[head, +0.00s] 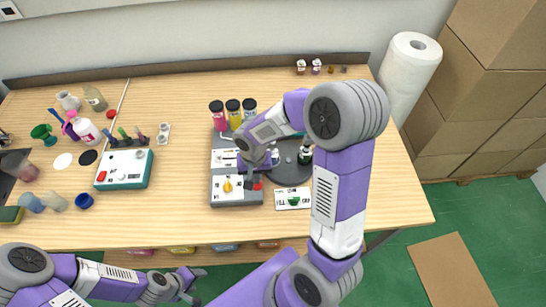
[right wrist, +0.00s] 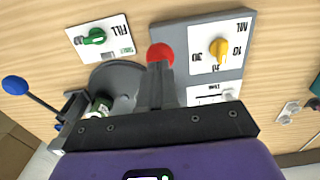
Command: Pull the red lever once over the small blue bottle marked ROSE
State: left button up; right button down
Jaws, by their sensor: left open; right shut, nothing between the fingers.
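The red lever's round knob (right wrist: 160,54) shows in the right wrist view at the tips of my right gripper (right wrist: 157,82). The fingers are shut with nothing between them; whether they touch the knob I cannot tell. In the head view the red knob (head: 258,186) is beside my right gripper (head: 250,181), over the dispenser's front. A small bottle with a green label (right wrist: 100,106) stands on the grey round plate (right wrist: 122,76), partly hidden by my gripper. No ROSE marking is readable. My left gripper (head: 187,284) is open and empty, in front of the table.
A white panel (right wrist: 222,42) with a yellow knob and a FILL card (right wrist: 96,38) with a green knob flank the red knob. A blue-knobbed lever (right wrist: 14,85) is at the left. Three dark-capped jars (head: 233,113) stand behind. The table's front right is clear.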

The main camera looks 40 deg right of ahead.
aim_at(257, 186)
jog(key=shift+f, duration=0.15)
jog(key=shift+f+b, duration=2.85)
jog(key=shift+f, duration=0.15)
jog(key=shift+r, duration=0.1)
jog(key=shift+r+p, duration=3.4)
jog(key=shift+r, duration=1.2)
